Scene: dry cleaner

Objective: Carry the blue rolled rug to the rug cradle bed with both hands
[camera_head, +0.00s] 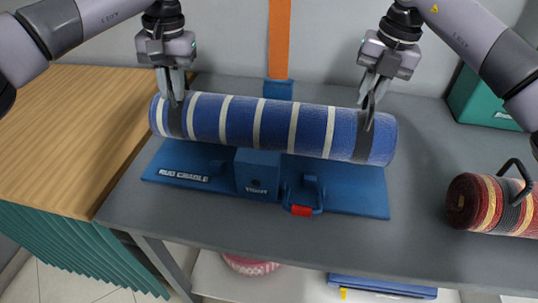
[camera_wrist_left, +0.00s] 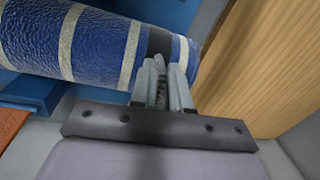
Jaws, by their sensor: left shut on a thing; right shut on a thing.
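The blue rolled rug (camera_head: 275,124) with cream stripes lies across the head view, slightly lower at its right end. My left gripper (camera_head: 177,101) is shut on a dark band near its left end. My right gripper (camera_head: 368,124) is shut on the dark band near its right end. The blue rug cradle bed (camera_head: 352,195) is on the grey table below and in front of the rug. Whether the rug touches it is hidden. In the left wrist view, the left gripper (camera_wrist_left: 166,85) pinches the rug (camera_wrist_left: 100,47) at its dark band.
A blue block (camera_head: 258,172) and a red-handled clamp (camera_head: 302,200) are at the cradle's front. An orange strap (camera_head: 279,40) rises behind the rug. A red striped roll (camera_head: 490,203) with a dark handle lies right. A wooden counter (camera_head: 70,125) adjoins left; a green box (camera_head: 485,98) stands back right.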

